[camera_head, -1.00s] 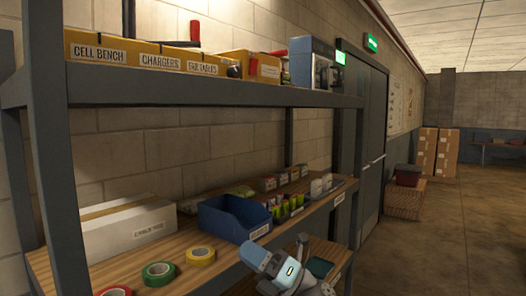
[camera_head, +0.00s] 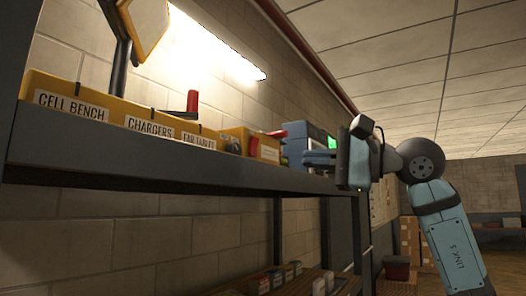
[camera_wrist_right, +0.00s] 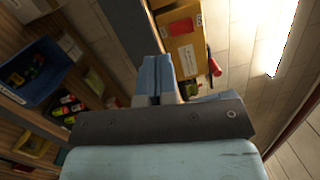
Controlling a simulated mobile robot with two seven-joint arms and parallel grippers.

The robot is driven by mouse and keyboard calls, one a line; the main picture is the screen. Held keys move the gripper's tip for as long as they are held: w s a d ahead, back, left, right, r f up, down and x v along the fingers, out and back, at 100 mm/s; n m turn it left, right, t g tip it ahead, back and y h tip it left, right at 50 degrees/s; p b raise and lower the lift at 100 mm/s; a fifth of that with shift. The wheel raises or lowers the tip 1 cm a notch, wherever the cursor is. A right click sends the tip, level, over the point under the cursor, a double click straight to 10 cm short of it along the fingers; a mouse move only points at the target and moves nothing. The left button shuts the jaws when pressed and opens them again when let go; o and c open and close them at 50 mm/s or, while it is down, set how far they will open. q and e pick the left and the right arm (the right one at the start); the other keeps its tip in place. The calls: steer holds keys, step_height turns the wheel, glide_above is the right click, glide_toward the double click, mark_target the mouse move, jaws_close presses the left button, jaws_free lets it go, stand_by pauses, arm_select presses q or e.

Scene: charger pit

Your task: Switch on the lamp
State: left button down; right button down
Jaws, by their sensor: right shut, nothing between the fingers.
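A yellow panel on a dark post (camera_head: 148,20), which looks like the lamp, rises above the upper shelf at the top left of the head view. Its top is cut off, and I cannot make out a switch on it. My right gripper (camera_head: 312,158) is shut and empty at upper-shelf height, fingers pointing left. It is well to the right of the lamp, apart from it. It also shows in the right wrist view (camera_wrist_right: 158,78), fingers together. My left gripper is not in view.
Yellow labelled bins (camera_head: 120,120) line the upper shelf (camera_head: 130,165). A red upright handle (camera_head: 192,101) stands behind them. A blue-grey box (camera_head: 294,140) is near my right fingers. A bright wall light (camera_head: 220,48) hangs above. In the wrist view, a blue bin (camera_wrist_right: 45,75) is at left.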

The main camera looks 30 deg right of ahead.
mark_target(256, 141)
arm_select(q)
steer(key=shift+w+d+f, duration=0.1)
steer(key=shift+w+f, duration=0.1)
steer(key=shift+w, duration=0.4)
arm_select(e)
steer(key=d+r, duration=0.1)
steer(key=s+d+r+t+h, duration=0.1)
steer(key=r+h, duration=0.1)
steer(key=shift+s+d+r+t, duration=0.1)
steer(key=shift+s+d+t, duration=0.3)
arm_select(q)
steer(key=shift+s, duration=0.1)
arm_select(e)
steer(key=shift+a, duration=0.1)
